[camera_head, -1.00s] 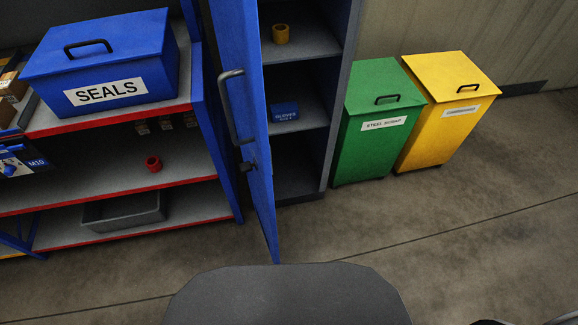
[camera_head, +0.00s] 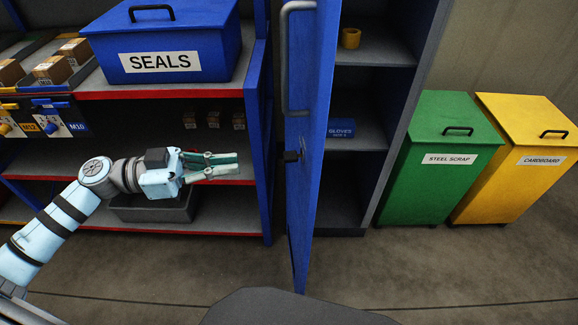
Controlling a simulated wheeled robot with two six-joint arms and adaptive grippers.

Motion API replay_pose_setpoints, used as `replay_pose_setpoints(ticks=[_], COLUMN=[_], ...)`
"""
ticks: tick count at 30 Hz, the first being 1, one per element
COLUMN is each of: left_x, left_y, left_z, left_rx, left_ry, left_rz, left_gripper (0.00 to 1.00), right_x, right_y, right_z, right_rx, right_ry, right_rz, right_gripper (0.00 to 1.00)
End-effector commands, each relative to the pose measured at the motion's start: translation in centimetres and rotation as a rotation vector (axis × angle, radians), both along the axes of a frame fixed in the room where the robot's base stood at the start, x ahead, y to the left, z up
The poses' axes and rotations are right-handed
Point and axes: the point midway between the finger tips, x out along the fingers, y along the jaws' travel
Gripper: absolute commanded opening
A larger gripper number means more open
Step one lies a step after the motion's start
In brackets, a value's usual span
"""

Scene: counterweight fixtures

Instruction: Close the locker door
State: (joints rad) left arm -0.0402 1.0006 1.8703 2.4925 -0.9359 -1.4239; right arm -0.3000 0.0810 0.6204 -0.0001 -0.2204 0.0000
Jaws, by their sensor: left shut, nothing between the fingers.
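The blue locker door (camera_head: 312,150) stands open, swung out toward me and seen nearly edge-on. Its grey bar handle (camera_head: 287,60) and a dark latch (camera_head: 291,156) are on its left face. My left gripper (camera_head: 236,164) is shut and empty, pointing right. It is left of the door and apart from it, in front of the shelving. My right gripper is not in view.
A blue SEALS box (camera_head: 165,55) sits on the red-edged shelving (camera_head: 200,88) at the left. A grey tray (camera_head: 150,208) lies on the low shelf behind my left arm. Green (camera_head: 440,170) and yellow (camera_head: 520,165) bins stand right of the locker. The floor in front is clear.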

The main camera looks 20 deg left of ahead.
Motion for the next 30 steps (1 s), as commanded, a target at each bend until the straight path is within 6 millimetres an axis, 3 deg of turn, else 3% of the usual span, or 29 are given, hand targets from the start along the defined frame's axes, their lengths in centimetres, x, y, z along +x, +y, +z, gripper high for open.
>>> replay_pose_setpoints(ticks=[9, 15, 21, 30], left_x=[2.7, 4.1, 4.6, 4.6], left_y=[-6.4, -9.6, -10.8, -10.8], left_z=[0.4, 0.3, 0.1, 0.0], left_rx=[-0.008, -0.006, -0.002, 0.000], left_ry=[-0.003, 0.003, 0.003, 0.003], left_rz=[0.003, 0.005, 0.005, 0.006], left_gripper=[0.00, 0.00, 0.00, 0.00], right_x=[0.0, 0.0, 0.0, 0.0], right_y=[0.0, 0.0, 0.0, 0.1], right_z=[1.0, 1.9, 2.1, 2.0], right_rx=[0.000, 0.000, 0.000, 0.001], right_ry=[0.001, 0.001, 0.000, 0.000], right_rz=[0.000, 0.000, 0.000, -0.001], right_gripper=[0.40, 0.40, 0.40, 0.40])
